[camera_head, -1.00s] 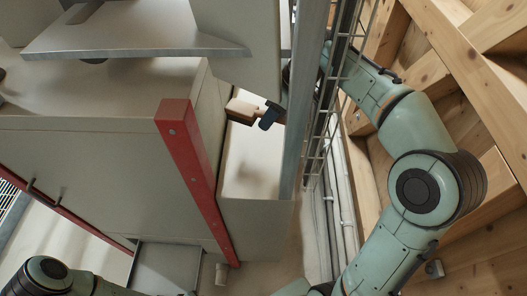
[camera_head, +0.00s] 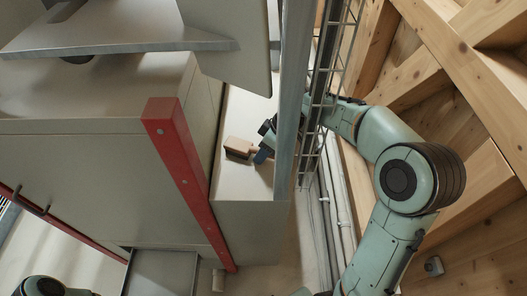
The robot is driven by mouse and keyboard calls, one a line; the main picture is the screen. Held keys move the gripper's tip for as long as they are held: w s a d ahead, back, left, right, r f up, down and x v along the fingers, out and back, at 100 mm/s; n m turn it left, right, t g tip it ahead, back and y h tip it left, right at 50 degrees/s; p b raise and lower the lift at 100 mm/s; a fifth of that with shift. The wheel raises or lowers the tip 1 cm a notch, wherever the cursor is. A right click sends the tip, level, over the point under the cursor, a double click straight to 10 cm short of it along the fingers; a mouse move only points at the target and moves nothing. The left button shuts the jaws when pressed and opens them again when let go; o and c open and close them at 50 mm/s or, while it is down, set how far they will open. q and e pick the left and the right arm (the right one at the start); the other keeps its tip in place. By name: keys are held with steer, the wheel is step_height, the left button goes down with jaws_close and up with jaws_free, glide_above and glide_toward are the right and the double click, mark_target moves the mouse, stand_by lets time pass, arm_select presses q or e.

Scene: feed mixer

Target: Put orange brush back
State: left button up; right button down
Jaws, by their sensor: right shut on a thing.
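The brush (camera_head: 240,145) shows as a small tan-orange block with a dark lower edge, over the pale top of a narrow cabinet (camera_head: 250,225). My right gripper (camera_head: 262,152) is shut on its right end. Only the dark finger side of this gripper shows; the rest is partly hidden behind the grey metal post (camera_head: 292,110). I cannot tell whether the brush touches the cabinet top. My left gripper is not in view; only a part of my left arm shows at the bottom left corner.
A red upright bar (camera_head: 180,170) edges the large grey machine to the left of the cabinet. A timber wall (camera_head: 460,120) stands close on the right.

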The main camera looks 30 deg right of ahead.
steer(key=c, duration=0.8)
jaws_free()
steer(key=shift+c, duration=0.2)
steer(key=v, duration=1.2)
steer(key=shift+p, duration=0.3)
